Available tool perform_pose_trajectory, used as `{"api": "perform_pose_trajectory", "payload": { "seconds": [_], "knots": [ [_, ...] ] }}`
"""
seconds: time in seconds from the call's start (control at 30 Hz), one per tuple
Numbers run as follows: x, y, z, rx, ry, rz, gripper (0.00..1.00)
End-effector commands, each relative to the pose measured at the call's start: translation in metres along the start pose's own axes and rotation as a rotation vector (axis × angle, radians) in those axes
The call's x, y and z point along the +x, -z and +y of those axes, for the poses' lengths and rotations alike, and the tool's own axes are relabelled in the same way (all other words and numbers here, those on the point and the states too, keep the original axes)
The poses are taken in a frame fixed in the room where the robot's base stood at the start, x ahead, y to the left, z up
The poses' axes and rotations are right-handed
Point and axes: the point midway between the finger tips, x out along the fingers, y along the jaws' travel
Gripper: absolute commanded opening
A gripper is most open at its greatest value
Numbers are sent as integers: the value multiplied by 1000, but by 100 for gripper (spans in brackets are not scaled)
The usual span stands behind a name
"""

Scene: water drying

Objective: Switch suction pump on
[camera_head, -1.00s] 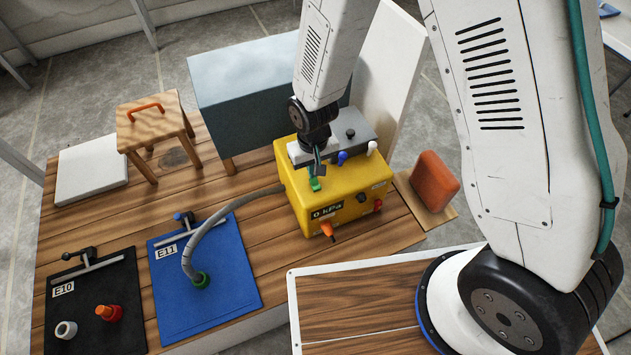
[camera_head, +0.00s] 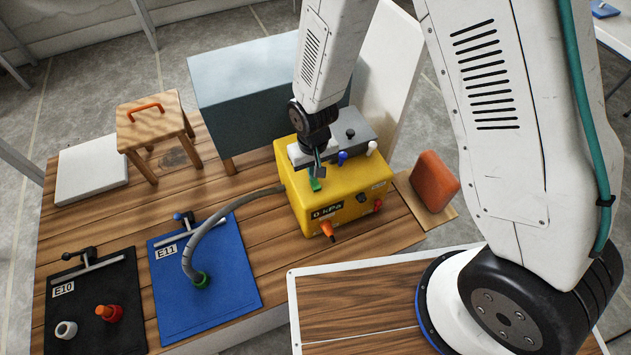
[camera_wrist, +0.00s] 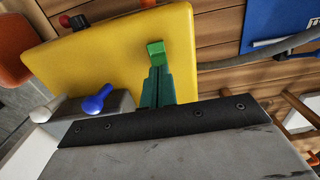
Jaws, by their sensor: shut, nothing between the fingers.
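The suction pump (camera_head: 293,188) is a yellow box on the wooden table, with a "0 kPa" display (camera_head: 327,212) on its front. A green switch (camera_head: 314,185) stands on its top face. It also shows in the wrist view (camera_wrist: 156,50). My gripper (camera_head: 319,174) is shut and empty, pointing down over the pump's top. In the wrist view, my shut fingers (camera_wrist: 157,80) end right at the green switch; I cannot tell whether they touch it. Whether the switch is on or off is not clear.
A blue lever (camera_wrist: 98,99) and a white lever (camera_wrist: 48,108) stand beside the fingers on the pump's grey block. A grey hose runs from the pump to the blue E11 board (camera_head: 222,285). A red-brown block (camera_head: 435,181) stands right of the pump.

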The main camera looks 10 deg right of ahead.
Motion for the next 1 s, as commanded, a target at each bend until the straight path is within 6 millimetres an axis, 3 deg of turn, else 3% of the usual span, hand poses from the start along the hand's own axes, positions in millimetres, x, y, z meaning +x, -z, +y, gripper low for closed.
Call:
{"api": "perform_pose_trajectory", "payload": {
  "seconds": [0.63,1.0],
  "knots": [
    [12,-1,0,0,-1,-3,0],
    [-14,0,0,0,0,2,0]
  ]
}}
